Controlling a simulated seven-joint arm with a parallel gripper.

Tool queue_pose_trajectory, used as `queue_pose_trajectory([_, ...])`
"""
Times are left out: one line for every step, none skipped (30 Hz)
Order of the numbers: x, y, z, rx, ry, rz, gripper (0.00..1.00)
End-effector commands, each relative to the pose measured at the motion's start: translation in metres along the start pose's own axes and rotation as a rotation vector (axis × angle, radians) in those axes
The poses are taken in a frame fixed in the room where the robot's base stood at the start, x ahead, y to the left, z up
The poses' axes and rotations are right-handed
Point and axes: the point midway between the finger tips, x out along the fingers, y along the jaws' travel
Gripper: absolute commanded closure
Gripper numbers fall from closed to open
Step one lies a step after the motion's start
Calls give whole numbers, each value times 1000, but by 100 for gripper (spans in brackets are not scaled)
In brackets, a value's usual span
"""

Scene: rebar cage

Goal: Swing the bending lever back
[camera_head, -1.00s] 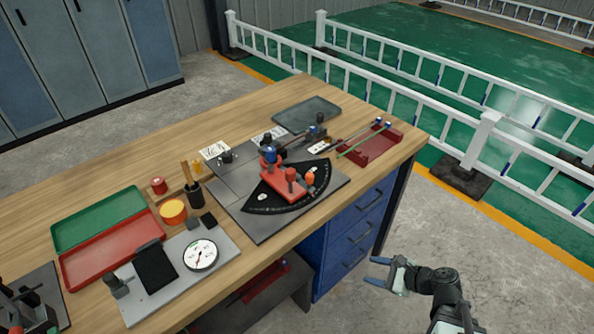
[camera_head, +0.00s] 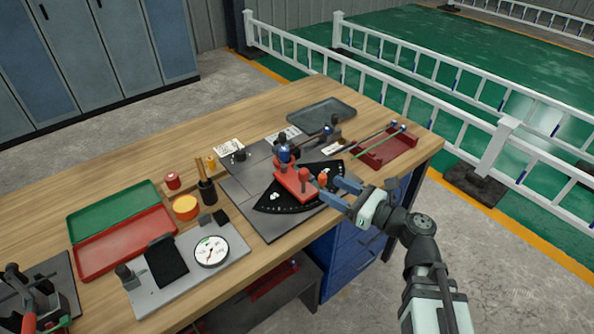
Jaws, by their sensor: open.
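The orange-red knob (camera_head: 323,177) stands at the lever's right side. My gripper (camera_head: 330,188) has blue fingers and reaches in from the right, with its fingertips beside that knob. It is open. Whether a finger touches the knob cannot be told. The fingers hide the right end of the scale plate.
Blue drawers are under the right end.

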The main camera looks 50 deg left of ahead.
Motion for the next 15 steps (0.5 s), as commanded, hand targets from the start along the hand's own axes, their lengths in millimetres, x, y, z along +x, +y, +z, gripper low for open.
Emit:
queue_pose_trajectory([9, 0, 0, -1, 0, 4, 46])
queue_pose_trajectory([13, 0, 0, -1, 0, 4, 46])
queue_pose_trajectory([20, -1, 0, -1, 0, 3, 46])
queue_pose_trajectory([25, -1, 0, -1, 0, 3, 46])
queue_pose_trajectory([30, -1, 0, -1, 0, 4, 46])
queue_pose_trajectory([36, -1, 0, -1, 1, 3, 46])
queue_pose_trajectory([41, -1, 0, -1, 1, 3, 46])
queue_pose_trajectory([46, -1, 0, -2, 1, 3, 46])
queue_pose_trajectory([53, -1, 0, -2, 1, 4, 46])
queue_pose_trajectory([58, -1, -1, -2, 1, 3, 46])
queue_pose_trajectory([63, -1, -1, -2, 1, 3, 46])
queue_pose_trajectory([70, -1, -1, -2, 1, 4, 46])
queue_pose_trajectory([75, -1, -1, -2, 1, 4, 46])
queue_pose_trajectory([80, -1, -1, -2, 1, 2, 46])
queue_pose_trajectory([86, -1, -1, -2, 1, 2, 46])
